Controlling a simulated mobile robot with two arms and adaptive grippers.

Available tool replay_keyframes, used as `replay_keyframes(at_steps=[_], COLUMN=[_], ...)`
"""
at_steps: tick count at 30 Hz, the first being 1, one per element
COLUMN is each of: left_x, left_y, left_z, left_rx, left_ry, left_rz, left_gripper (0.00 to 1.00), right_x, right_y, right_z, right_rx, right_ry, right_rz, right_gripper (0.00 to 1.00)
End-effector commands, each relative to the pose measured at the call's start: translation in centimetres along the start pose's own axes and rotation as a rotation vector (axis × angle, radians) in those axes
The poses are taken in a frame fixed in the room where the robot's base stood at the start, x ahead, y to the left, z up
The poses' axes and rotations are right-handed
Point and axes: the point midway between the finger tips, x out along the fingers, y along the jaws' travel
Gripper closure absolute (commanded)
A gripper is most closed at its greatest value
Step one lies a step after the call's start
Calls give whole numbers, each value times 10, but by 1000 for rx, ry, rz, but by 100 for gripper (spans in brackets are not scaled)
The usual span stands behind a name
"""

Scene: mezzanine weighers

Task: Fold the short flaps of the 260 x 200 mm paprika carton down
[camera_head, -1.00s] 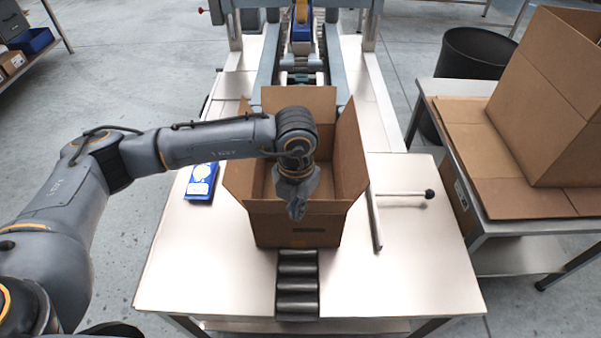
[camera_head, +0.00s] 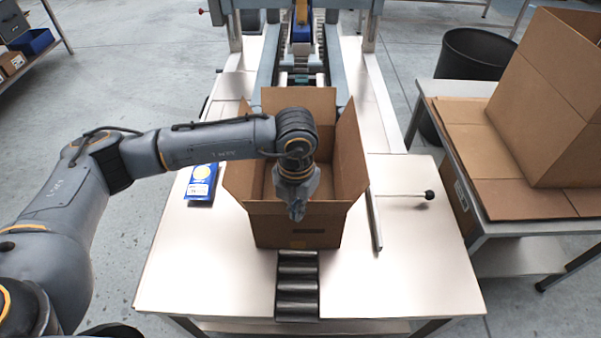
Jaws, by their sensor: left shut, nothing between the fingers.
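The open brown carton (camera_head: 298,232) stands upright on the table, in the middle of the head view. Its far flap (camera_head: 299,102) and right flap (camera_head: 350,150) stand up. Its left flap (camera_head: 238,178) leans outward. The near flap is partly hidden by my arm and gripper, and I cannot tell its angle. My left gripper (camera_head: 297,212) is shut and empty, pointing down over the near rim of the carton. I cannot tell whether it touches the cardboard. My right gripper is not in view.
A blue packet (camera_head: 202,182) lies left of the carton. A black-knobbed rod (camera_head: 400,194) and metal bar (camera_head: 375,220) lie to its right. Black rollers (camera_head: 297,285) are in front, a conveyor behind. A side table (camera_head: 500,228) at right holds a larger carton (camera_head: 550,100).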

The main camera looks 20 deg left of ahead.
Motion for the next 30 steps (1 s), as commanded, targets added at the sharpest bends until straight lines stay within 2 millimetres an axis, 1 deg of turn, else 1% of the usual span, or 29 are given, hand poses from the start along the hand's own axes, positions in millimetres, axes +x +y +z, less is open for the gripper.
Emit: replay_keyframes(at_steps=[4,9,12,22,30], left_x=[2,6,6,5,3], left_y=[3,10,13,15,28], left_z=[5,18,22,25,49], left_rx=[-1,-3,-1,-1,-2], left_ry=[-1,-2,0,0,-1], left_rz=[1,1,0,1,0], left_gripper=[100,100,100,100,100], right_x=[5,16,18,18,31], right_y=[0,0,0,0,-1], right_z=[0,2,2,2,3], right_rx=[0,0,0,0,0], right_ry=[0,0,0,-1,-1], right_rz=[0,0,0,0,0], right_gripper=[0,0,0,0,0])
